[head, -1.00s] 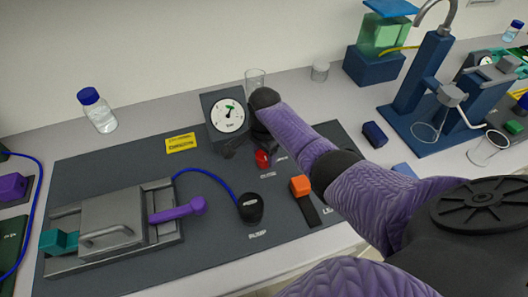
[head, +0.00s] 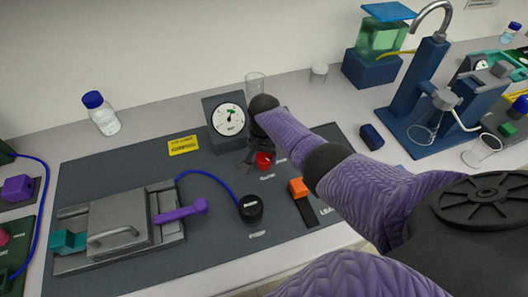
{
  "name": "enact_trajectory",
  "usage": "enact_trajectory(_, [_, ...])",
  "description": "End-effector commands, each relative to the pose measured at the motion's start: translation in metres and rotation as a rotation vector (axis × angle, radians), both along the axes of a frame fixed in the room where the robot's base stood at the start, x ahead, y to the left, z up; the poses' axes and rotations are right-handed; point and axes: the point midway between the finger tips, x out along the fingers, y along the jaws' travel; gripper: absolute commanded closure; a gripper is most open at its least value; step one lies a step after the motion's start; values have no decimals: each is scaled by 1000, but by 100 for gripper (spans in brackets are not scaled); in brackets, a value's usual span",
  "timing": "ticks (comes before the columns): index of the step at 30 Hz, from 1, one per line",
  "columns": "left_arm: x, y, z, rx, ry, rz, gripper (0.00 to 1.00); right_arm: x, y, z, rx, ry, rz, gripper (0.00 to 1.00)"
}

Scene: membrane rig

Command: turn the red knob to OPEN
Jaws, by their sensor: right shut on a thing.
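The red knob (head: 263,160) sits on the dark mat, below and right of the round pressure gauge (head: 229,119). My right arm, in purple padding, reaches in from the right. My right gripper (head: 250,161) is at the knob's left side, dark and small in the picture, and is shut on the knob. Its fingertips are partly hard to make out against the mat. A small label (head: 267,177) lies in front of the knob, too small to read. My left gripper is not in view.
An orange-handled lever (head: 299,188) stands right of a black round cap (head: 251,208) with a blue hose. A grey clamp rig (head: 118,228) with a purple handle is at left. A glass beaker (head: 255,84) stands behind the gauge. My forearm passes over the mat's right side.

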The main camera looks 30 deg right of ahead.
Motion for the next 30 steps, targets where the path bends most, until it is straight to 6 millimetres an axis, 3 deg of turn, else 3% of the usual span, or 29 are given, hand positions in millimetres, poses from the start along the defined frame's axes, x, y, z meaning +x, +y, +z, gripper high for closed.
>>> enact_trajectory(30, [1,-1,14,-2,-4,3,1,1,1,0,0,-1,899,96])
